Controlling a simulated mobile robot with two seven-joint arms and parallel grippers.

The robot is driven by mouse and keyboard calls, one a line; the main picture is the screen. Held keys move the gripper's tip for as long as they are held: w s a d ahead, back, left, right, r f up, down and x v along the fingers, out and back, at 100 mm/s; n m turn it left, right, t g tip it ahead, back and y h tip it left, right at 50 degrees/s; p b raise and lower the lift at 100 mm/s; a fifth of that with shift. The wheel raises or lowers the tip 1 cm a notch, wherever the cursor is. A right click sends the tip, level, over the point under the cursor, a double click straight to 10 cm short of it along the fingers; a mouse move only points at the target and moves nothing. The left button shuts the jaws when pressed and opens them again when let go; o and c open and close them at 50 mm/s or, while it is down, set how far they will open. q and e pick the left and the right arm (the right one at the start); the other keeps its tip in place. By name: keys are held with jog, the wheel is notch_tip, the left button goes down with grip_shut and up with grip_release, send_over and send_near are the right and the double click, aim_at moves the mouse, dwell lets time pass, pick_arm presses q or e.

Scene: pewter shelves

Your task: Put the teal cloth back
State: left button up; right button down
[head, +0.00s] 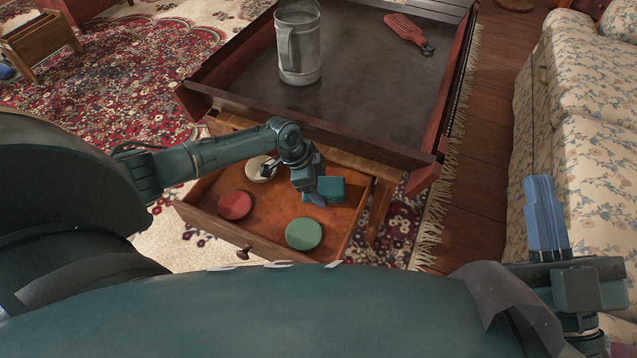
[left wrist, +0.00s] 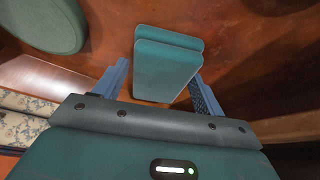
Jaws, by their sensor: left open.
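The teal cloth (head: 331,187) looks like a folded block and lies in the open wooden drawer (head: 208,221). In the left wrist view, the folded cloth (left wrist: 168,52) shows two layers. My left gripper (head: 312,196) is at the cloth's near left side, pointing down into the drawer. In the left wrist view, the left gripper (left wrist: 160,76) is open, with one blue finger on each side of the cloth's near end. I cannot tell whether the fingers touch it. My right gripper (head: 545,212) is off to the right near the sofa, far from the cloth.
A red disc (head: 235,205), a green disc (head: 303,233) and a whitish disc (head: 261,168) lie in the drawer. Above it, the tray-like tabletop (head: 365,75) holds a metal mug (head: 299,45) and a red slotted spatula (head: 405,29). A floral sofa (head: 590,120) stands right.

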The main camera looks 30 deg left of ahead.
pick_arm(q)
jog(key=shift+r, duration=0.25)
jog(key=p+v, duration=0.2)
jog(key=v, duration=0.1)
jog(key=shift+s+a, duration=0.4)
jog(key=shift+a, duration=0.35)
jog(key=s+a, duration=0.1)
jog(key=a, duration=0.2)
jog(key=s+a+p, duration=0.1)
jog(key=s+a, duration=0.1)
jog(key=a, duration=0.1)
jog(key=s+a+p, duration=0.1)
jog(key=a, duration=0.2)
jog(key=shift+s+a+f, duration=0.15)
jog(key=shift+s+f, duration=0.05)
jog(key=shift+s, duration=0.05)
pick_arm(e)
jog(key=f+m+h, duration=0.1)
jog(key=s+f+m+g+h, duration=0.1)
jog(key=f, duration=0.1)
jog(key=shift+f+g+h, duration=0.1)
jog(key=shift+g+h, duration=0.2)
